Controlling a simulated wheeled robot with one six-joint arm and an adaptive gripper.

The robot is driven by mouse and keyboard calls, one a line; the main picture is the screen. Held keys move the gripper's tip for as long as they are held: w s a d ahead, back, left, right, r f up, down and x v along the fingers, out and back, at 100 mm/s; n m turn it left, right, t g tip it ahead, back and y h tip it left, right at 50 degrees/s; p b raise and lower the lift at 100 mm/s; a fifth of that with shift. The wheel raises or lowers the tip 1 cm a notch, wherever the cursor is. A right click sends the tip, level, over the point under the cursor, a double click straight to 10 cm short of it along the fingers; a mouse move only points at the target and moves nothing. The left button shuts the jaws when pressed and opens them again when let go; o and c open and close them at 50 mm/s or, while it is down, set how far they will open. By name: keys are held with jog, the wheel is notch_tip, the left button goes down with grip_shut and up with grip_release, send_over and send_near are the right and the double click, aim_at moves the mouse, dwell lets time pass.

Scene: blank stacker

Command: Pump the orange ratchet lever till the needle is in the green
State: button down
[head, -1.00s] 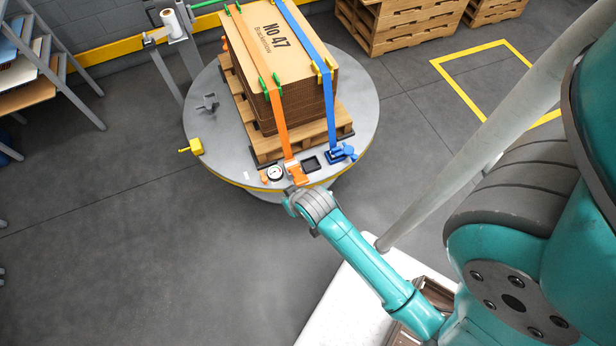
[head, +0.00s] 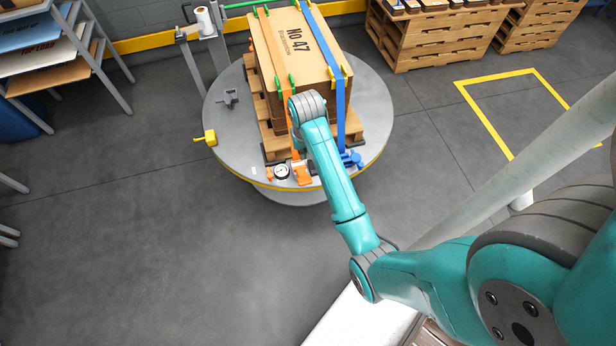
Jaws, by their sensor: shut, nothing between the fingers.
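The orange ratchet (head: 302,173) sits at the near edge of the round grey turntable (head: 232,135), at the lower end of the orange strap (head: 268,52). Its lever's exact angle is too small to tell. A round white-faced gauge (head: 282,172) sits just left of it; its needle and green zone cannot be made out. My teal arm reaches in from the right, with its grey-capped wrist above the near side of the strapped load, just beyond the ratchet in the picture. The wrist hides my gripper, so I cannot tell whether it touches the lever.
A strapped stack of cardboard marked No 47 (head: 297,42) stands on a wooden pallet (head: 275,146). A blue strap (head: 330,60) runs to a blue ratchet (head: 352,159). A yellow part (head: 207,138) sticks out at the turntable's left rim. Open floor lies in front.

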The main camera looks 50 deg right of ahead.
aim_at(306, 182)
dwell(0.4)
notch_tip(306, 182, down, 12)
jog(key=shift+f, duration=0.25)
jog(key=shift+s+a+f, duration=0.1)
jog(key=shift+s+f, duration=0.1)
jog(key=shift+f, duration=0.35)
jog(key=shift+s, duration=0.1)
jog(key=shift+s+a+f+t+h, duration=0.4)
jog(key=shift+s+f+t+h, duration=0.15)
jog(key=shift+f+t, duration=0.2)
jog(key=shift+t+h, duration=0.65)
jog(key=shift+t, duration=0.3)
jog(key=shift+s+a+f, duration=0.15)
jog(key=shift+s+f, duration=0.05)
jog(key=shift+f, duration=0.45)
jog(key=shift+s+a+f, duration=0.1)
jog(key=shift+s+f, duration=0.1)
jog(key=shift+f, duration=0.4)
jog(key=shift+s+a+f, duration=0.15)
jog(key=shift+s+f, duration=0.05)
jog(key=shift+f, duration=0.45)
jog(key=shift+s+f, duration=0.15)
